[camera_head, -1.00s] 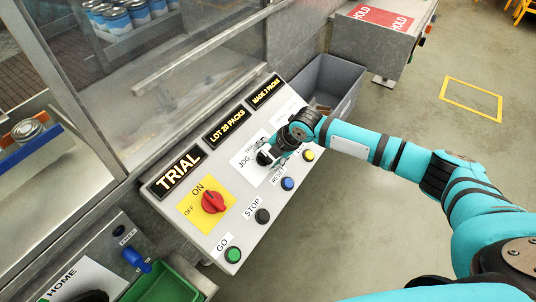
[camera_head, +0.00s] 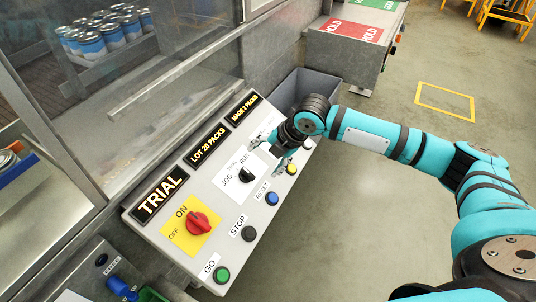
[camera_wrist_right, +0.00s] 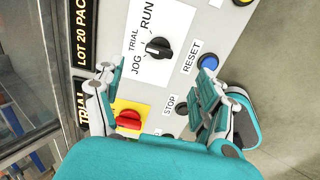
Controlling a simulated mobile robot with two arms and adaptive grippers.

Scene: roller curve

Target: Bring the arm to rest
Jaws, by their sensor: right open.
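My right gripper (camera_head: 272,152) is open and empty over the upper right part of the grey control panel (camera_head: 180,243). Its two spread fingers show in the right wrist view (camera_wrist_right: 160,90). The black selector knob (camera_head: 246,175), marked JOG, TRIAL and RUN, is just left of the gripper and apart from it; it also shows in the right wrist view (camera_wrist_right: 158,48). My right arm (camera_head: 410,145) reaches in from the right. My left gripper is not in view.
The panel bears a red switch (camera_head: 197,222), a green GO button (camera_head: 222,275), a black STOP button (camera_head: 249,234), a blue RESET button (camera_head: 272,199) and a yellow button (camera_head: 292,169). A grey bin (camera_head: 308,88) stands behind. The floor (camera_head: 350,240) at right is open.

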